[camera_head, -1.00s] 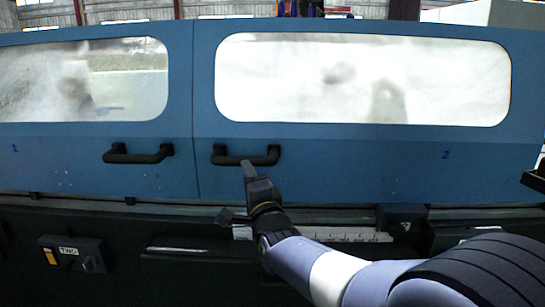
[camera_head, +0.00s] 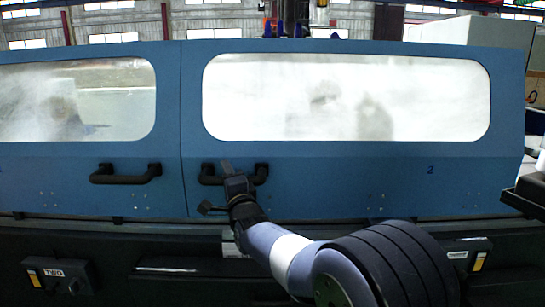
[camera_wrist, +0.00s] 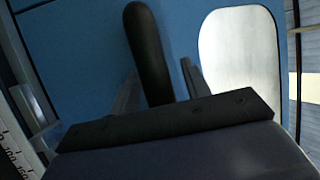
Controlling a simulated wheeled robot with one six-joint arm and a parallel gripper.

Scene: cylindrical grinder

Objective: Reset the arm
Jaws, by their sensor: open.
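My gripper (camera_head: 215,186) is in front of the right blue door (camera_head: 330,180), at that door's black handle (camera_head: 260,173), and covers the handle's middle in the head view. In the wrist view my gripper (camera_wrist: 158,80) is open, and the dark bar of the handle (camera_wrist: 148,45) shows between its two separate fingers. The bar does not look clamped; whether it touches a finger I cannot tell. The door stands closed beside the left door.
The left door has its own black handle (camera_head: 126,174). A dark machine front with a switch box (camera_head: 60,275) runs below the doors. A black panel (camera_head: 528,190) juts in at the right edge. Both door windows (camera_head: 345,97) are cloudy.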

